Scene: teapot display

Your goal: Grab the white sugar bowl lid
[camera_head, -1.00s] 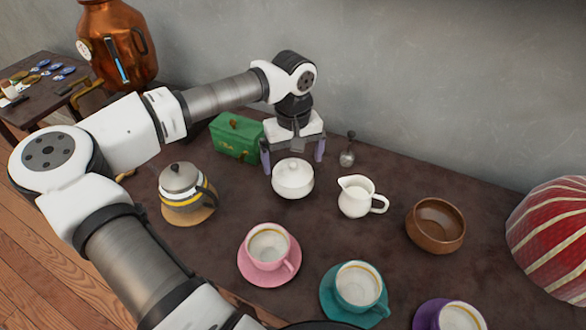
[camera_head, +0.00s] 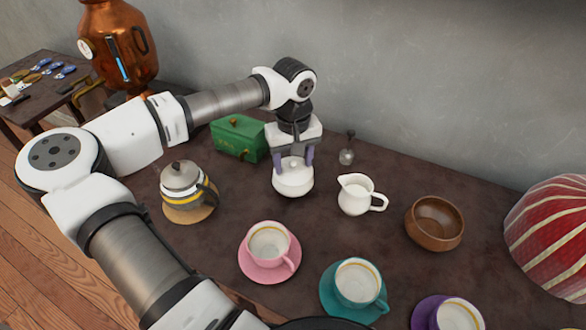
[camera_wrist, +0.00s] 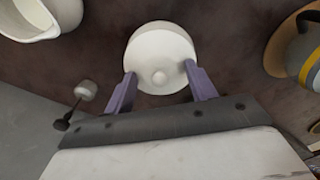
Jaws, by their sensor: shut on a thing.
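The white sugar bowl (camera_head: 293,185) stands on the dark table, with its round white lid (camera_wrist: 160,52) on top. The lid's small knob shows in the wrist view. My gripper (camera_head: 292,160) is above the bowl, pointing down, with its purple fingers on opposite sides of the lid. In the wrist view, my gripper (camera_wrist: 160,70) is shut on the lid across its width. The lid appears to sit on the bowl; I cannot make out a gap between them.
A white creamer (camera_head: 356,195) stands close on the right. A green box (camera_head: 238,138) and a grey teapot (camera_head: 183,186) are on the left. A small metal item (camera_head: 347,150) stands behind. Pink (camera_head: 268,245) and teal (camera_head: 357,285) cups are in front, and a brown bowl (camera_head: 435,224) is at right.

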